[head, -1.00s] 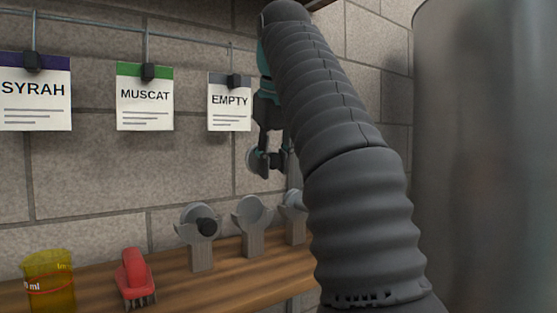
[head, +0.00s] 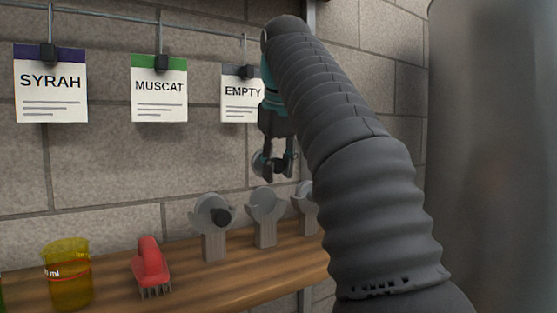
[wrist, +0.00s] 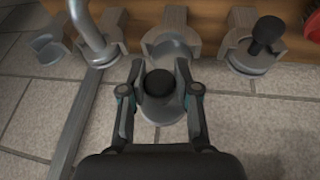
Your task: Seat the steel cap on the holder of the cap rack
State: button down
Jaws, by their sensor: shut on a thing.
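My gripper (head: 275,165) is shut on the black knob of a steel cap (wrist: 165,111), whose disc also shows in the head view (head: 257,163). The cap is held in the air, above and apart from the grey holders. The cap rack's empty forked holder (head: 265,206) is just below the gripper in the head view; it also shows in the wrist view (wrist: 167,30), straight ahead of the jaws. The left holder (head: 214,245) bears a round cap with a black knob (wrist: 267,36). My arm partly hides the right holder (head: 304,199).
The holders stand on a wooden shelf (head: 190,277). A red brush (head: 150,263) and a yellow beaker (head: 68,275) stand to the left. Cards hang on the wall behind, one reading EMPTY (head: 240,95). A large metal tank (head: 490,160) is at right.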

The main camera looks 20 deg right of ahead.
notch_tip(320, 180, down, 7)
jog(key=b, duration=0.2)
jog(key=shift+b, duration=0.3)
dwell(0.6)
jog(key=shift+f, duration=0.45)
dwell(1.0)
jog(key=c, duration=0.8)
grip_release()
jog(key=shift+o, duration=0.2)
jog(key=v, duration=0.7)
jog(key=shift+s+r, duration=0.2)
jog(key=shift+r, duration=0.05)
